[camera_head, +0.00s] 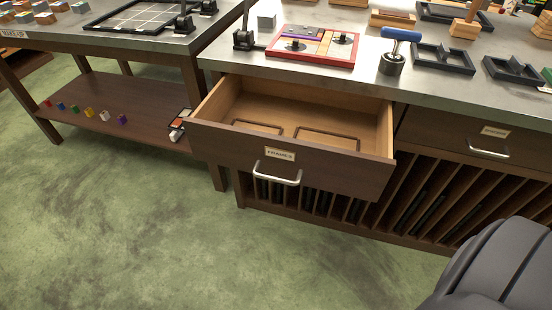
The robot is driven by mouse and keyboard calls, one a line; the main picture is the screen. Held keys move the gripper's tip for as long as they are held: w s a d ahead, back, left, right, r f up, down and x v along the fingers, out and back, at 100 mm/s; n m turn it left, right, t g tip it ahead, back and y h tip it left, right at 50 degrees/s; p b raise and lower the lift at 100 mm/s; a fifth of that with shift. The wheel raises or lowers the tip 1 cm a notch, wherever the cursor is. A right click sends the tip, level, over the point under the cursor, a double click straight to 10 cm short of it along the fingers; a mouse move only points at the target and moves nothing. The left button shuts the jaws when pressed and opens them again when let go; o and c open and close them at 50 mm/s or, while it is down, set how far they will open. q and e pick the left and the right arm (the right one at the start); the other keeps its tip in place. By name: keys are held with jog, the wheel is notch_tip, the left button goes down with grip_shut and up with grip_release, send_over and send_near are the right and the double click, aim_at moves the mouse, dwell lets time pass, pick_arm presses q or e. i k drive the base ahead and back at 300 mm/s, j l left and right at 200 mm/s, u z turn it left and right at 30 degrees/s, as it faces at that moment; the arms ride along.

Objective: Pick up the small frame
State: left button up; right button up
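A drawer with a label that seems to read "FRAMES" (200,136) is pulled open under the grey-topped bench. Two thin dark frames lie inside it, a left frame (257,123) and a right frame (327,131). The drawer front hides their near parts. The left one looks like the smaller of the two, but I cannot tell for sure. Neither of my grippers is in view. A dark grey rounded part of my own body or arm fills the lower right corner, away from the drawer.
A closed drawer (460,133) is at right, over vertical slots. A second table (95,44) stands at left. The green floor in front is clear.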

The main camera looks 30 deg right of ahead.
aim_at(515, 67)
jog(key=z, duration=2.5)
jog(key=i+l+u, duration=0.6)
jog(key=u, duration=0.2)
jog(key=i+l+u, duration=0.2)
jog(key=l+u, duration=0.2)
jog(key=l, duration=0.2)
